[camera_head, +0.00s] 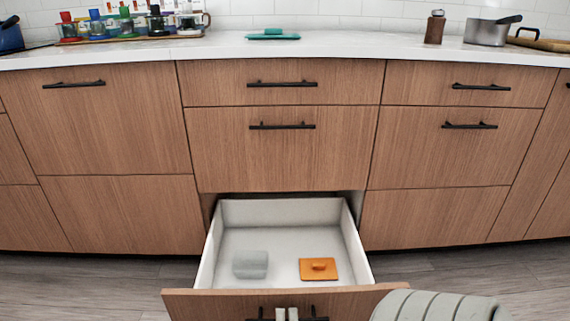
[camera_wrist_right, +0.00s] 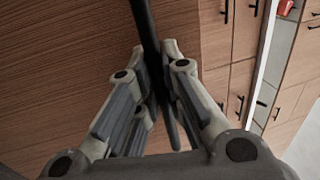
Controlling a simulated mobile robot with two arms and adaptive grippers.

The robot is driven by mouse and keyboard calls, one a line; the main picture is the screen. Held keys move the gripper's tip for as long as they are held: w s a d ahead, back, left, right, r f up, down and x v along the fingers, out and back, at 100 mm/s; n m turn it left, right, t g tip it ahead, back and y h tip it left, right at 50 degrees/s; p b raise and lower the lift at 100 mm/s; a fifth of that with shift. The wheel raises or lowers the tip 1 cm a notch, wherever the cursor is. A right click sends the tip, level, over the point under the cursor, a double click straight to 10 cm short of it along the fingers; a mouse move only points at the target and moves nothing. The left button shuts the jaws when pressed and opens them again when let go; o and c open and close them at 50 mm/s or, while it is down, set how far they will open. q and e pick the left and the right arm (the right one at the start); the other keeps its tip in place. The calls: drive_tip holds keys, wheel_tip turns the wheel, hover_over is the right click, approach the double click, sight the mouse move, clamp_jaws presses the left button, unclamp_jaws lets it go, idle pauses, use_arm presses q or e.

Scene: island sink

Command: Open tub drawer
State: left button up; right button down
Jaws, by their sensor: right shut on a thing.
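The bottom middle drawer (camera_head: 208,262) is pulled well out from the wooden cabinet, with its white inside showing. Its front panel (camera_head: 200,303) is near the bottom edge of the head view. My right gripper (camera_head: 286,314) is at the black handle (camera_head: 316,318), with its fingertips showing at the handle's middle. In the right wrist view, the right gripper (camera_wrist_right: 157,85) is shut around the dark handle bar (camera_wrist_right: 145,25). My left gripper is not in view.
A grey block (camera_head: 250,264) and an orange lidded item (camera_head: 318,269) lie inside the drawer. Closed drawers (camera_head: 284,150) stand above it. The white countertop (camera_head: 350,48) holds bottles, a teal item (camera_head: 273,34), a pepper mill (camera_head: 435,27) and a pot (camera_head: 486,32).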

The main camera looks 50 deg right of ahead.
drive_tip(key=c, duration=1.5)
unclamp_jaws()
